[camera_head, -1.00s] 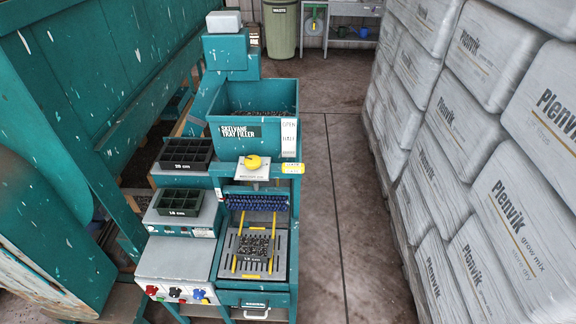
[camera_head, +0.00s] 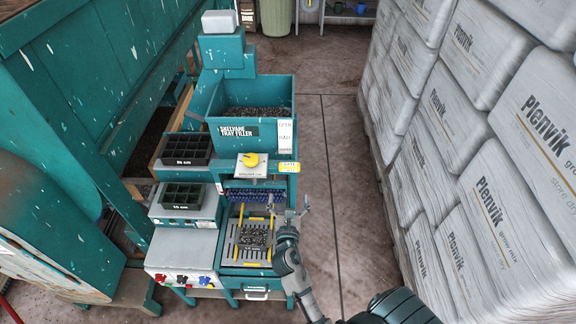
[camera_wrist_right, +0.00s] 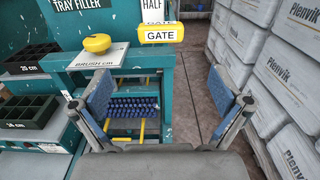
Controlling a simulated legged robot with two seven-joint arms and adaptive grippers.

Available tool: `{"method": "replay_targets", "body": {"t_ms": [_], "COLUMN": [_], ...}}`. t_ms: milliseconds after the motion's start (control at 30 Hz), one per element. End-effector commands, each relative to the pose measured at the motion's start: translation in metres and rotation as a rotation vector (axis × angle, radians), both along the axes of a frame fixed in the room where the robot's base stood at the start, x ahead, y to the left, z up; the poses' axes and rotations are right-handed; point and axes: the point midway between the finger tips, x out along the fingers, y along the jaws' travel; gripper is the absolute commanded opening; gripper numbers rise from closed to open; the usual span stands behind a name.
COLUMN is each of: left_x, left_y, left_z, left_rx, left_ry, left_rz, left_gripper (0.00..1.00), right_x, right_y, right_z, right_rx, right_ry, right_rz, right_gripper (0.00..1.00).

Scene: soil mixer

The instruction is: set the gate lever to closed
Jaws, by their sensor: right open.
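The gate lever's yellow handle (camera_head: 289,167), marked GATE, sits at the right side of the teal tray filler (camera_head: 236,160), below the white scale strip (camera_head: 285,133) with its OPEN and HALF marks. In the right wrist view the handle (camera_wrist_right: 161,34) is just under the HALF mark, near the top centre. My right gripper (camera_head: 288,206) is open and empty, below and in front of the handle and apart from it. Its two blue-padded fingers are spread wide in the wrist view (camera_wrist_right: 157,98). My left gripper is not in view.
A yellow knob (camera_head: 250,159) on a brush-height plate sits left of the handle. Blue brush rollers (camera_head: 254,196) and a soil-filled tray (camera_head: 253,237) lie below. Wrapped grow-mix bags (camera_head: 500,190) form a wall at right. The floor between (camera_head: 335,150) is clear.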

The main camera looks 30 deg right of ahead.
Motion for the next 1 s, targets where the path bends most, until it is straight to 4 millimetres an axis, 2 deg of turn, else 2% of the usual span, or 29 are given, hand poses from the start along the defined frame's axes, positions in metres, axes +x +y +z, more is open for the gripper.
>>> {"method": "replay_targets", "body": {"t_ms": [300, 500, 700, 967, 1000], "left_x": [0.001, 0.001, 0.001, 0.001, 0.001], "left_y": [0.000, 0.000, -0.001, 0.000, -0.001], "left_z": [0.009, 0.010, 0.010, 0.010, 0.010], "left_rx": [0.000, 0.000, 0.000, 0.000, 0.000], "left_ry": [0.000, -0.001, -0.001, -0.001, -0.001], "left_rz": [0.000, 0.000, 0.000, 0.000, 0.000], "left_gripper": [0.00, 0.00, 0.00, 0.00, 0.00], "right_x": [0.066, 0.096, 0.110, 0.111, 0.111], "right_y": [-0.041, -0.059, -0.067, -0.068, -0.068], "right_z": [0.002, 0.001, 0.000, 0.000, 0.000], "right_rx": [0.002, 0.002, 0.003, 0.002, 0.002], "right_ry": [-0.002, -0.001, 0.001, 0.000, 0.000], "right_rz": [-0.001, 0.001, 0.001, 0.001, 0.001], "right_gripper": [1.00, 1.00, 1.00, 1.00, 0.97]}}
